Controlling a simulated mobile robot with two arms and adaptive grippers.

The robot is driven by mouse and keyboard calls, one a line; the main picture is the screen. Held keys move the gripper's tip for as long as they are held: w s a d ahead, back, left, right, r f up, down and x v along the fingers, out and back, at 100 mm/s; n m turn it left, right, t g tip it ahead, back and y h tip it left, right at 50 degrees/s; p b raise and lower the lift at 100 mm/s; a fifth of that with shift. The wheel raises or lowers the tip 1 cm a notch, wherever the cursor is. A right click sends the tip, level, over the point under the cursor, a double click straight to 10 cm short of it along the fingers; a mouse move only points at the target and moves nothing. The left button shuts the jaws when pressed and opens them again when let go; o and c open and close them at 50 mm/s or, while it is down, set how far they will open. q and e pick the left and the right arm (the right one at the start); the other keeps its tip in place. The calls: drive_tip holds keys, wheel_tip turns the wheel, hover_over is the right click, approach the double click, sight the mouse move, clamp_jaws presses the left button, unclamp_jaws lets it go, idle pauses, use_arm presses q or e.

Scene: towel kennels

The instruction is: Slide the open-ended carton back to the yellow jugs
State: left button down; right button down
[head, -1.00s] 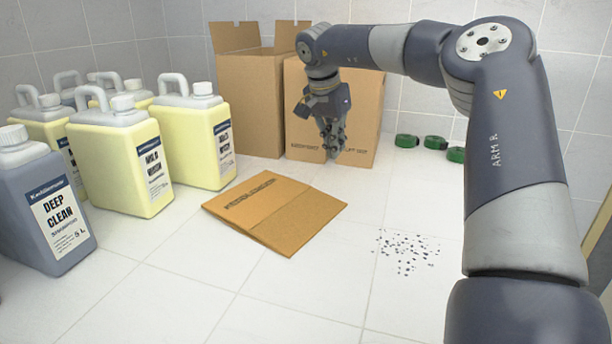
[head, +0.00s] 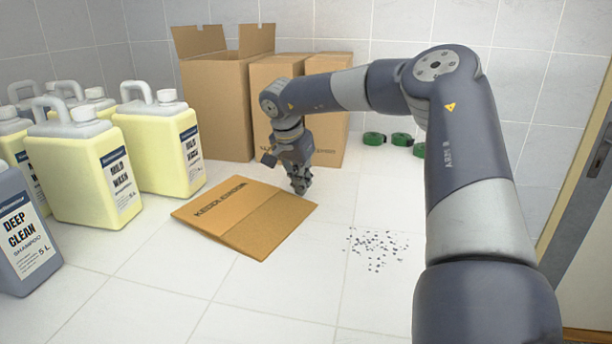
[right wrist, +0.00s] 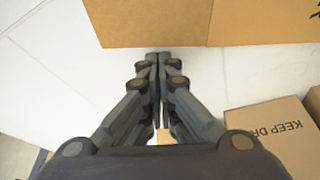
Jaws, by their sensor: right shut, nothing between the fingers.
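A low, flat brown carton (head: 235,222) with dark print and a crease lies on the white floor, right of the yellow jugs (head: 165,150). A bare floor strip separates them. I cannot make out whether its ends are open. My right gripper (head: 301,190) is shut and empty, pointing down by the carton's far right corner. In the right wrist view, the gripper's fingertips (right wrist: 157,56) are close to the carton's edge (right wrist: 150,24); I cannot tell whether they touch. My left gripper is not in view.
A tall carton with raised flaps (head: 215,105) and closed cartons (head: 330,150) stand at the back wall. A grey jug (head: 25,240) is at the left. Green rolls (head: 400,139) lie at the back right. Dark bits (head: 375,248) are scattered on otherwise clear floor in front.

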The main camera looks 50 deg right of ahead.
sight(295, 197)
drive_tip(key=shift+f, duration=0.1)
drive_tip(key=shift+a, duration=0.1)
drive_tip(key=shift+s+a+b, duration=0.2)
drive_tip(key=shift+a+b, duration=0.15)
drive_tip(key=shift+a, duration=1.1)
drive_tip(key=v, duration=1.2)
